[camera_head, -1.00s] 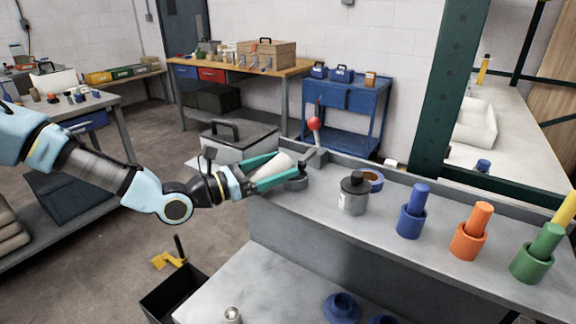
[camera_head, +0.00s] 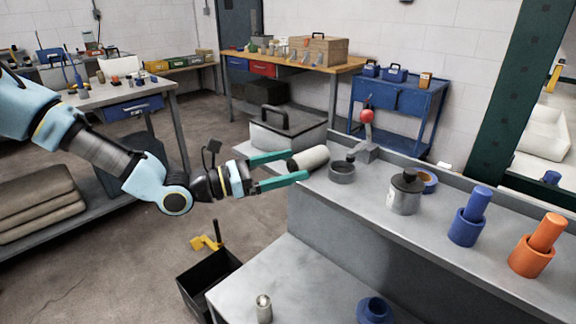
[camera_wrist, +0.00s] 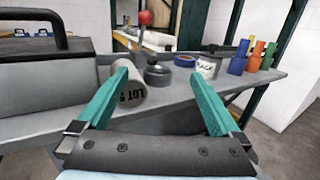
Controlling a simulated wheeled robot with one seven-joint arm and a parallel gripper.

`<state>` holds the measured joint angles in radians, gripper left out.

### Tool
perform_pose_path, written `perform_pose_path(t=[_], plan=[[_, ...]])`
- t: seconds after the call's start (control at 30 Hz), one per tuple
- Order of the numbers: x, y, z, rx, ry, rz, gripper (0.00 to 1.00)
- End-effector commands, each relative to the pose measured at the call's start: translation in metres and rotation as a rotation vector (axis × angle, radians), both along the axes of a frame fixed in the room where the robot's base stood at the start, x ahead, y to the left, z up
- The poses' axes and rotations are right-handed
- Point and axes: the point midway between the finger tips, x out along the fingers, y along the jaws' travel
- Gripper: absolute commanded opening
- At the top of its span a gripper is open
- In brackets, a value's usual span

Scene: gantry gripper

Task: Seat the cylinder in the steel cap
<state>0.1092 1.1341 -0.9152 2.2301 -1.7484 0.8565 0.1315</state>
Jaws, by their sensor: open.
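The cream cylinder (camera_head: 310,158) lies on its side at the left end of the grey bench, at the tip of my upper finger. In the wrist view the cylinder (camera_wrist: 133,95) shows printed "LOT" lettering and sits beside the left fingertip. My gripper (camera_head: 298,166) is open, its green fingers wide apart with nothing held between them; the wrist view also shows the gripper (camera_wrist: 161,75) open. A round grey cup (camera_head: 342,172), which looks like the steel cap, stands on the bench just right of the cylinder. No cylinder is in it. The cup (camera_wrist: 158,78) also shows in the wrist view.
A red-knobbed lever (camera_head: 367,117) stands behind the cup. A grey canister (camera_head: 404,195), a blue tape roll (camera_head: 430,180), and blue (camera_head: 466,228) and orange (camera_head: 530,258) pegs in holders stand to the right. A grey toolbox (camera_head: 288,132) is behind my gripper.

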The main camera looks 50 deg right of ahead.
Motion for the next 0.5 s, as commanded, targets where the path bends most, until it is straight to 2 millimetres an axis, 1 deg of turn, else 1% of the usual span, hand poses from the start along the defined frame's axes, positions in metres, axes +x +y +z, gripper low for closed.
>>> perform_pose_path(t=[0.17, 0.27, 0.37, 0.5], plan=[[0.001, 0.001, 0.000, 0.000, 0.000, 0.000, 1.00], [0.005, 0.008, -0.002, 0.000, 0.000, 0.002, 1.00], [0.012, 0.021, -0.004, 0.001, -0.002, 0.003, 1.00], [0.026, 0.047, -0.007, 0.001, -0.001, 0.005, 1.00]])
